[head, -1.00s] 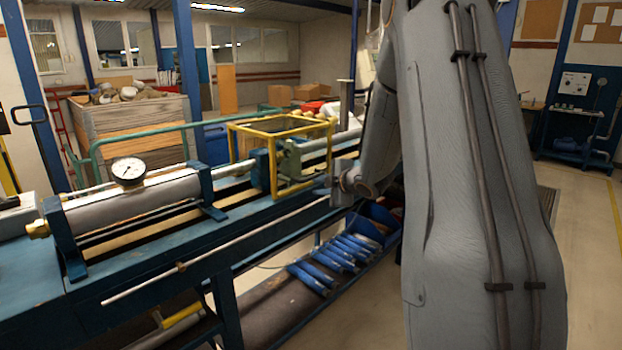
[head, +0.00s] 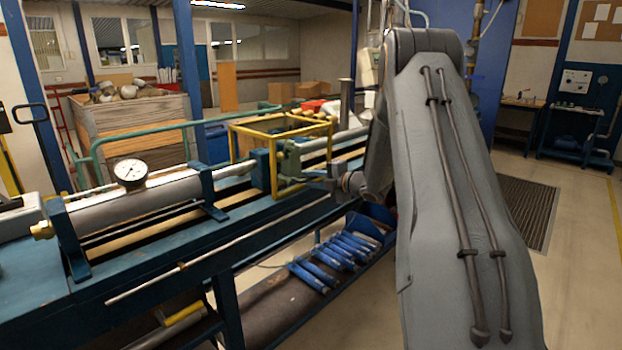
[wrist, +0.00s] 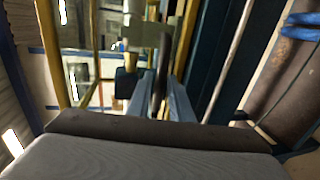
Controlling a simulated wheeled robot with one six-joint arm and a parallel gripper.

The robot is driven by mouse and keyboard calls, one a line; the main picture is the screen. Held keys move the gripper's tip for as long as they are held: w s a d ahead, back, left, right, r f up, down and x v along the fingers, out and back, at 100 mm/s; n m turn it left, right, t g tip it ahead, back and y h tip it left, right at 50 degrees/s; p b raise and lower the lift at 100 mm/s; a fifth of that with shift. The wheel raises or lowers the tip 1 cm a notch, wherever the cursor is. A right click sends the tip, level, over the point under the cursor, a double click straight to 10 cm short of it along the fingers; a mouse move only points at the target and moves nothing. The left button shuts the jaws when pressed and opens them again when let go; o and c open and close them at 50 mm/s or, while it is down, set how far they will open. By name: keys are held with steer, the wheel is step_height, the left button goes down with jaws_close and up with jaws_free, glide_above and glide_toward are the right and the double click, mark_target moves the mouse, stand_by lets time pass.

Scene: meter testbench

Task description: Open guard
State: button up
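The guard is a yellow box-shaped frame (head: 233,150) with clear-looking sides, standing closed-looking around the green-grey machine head on the blue testbench. In the wrist view its yellow bars (wrist: 50,55) show at the left and top. My gripper (head: 310,178) is at the guard's right front side, close to its lower bars. In the wrist view my gripper's two grey-blue fingers (wrist: 160,104) stand apart, with a dark upright bar (wrist: 162,65) between them. I cannot tell whether the fingers touch this bar, and the frames do not show clearly what it belongs to.
The blue testbench (head: 40,270) carries a cylinder with a dial gauge (head: 129,173). A long thin rod (head: 150,282) runs along its front. Blue tools (head: 318,270) lie on a low shelf. A green rail (head: 150,131) and a wooden crate (head: 135,130) stand behind. Floor is clear at right.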

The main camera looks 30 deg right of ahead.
steer(key=shift+w+a, duration=0.1)
steer(key=shift+w, duration=0.05)
jaws_close()
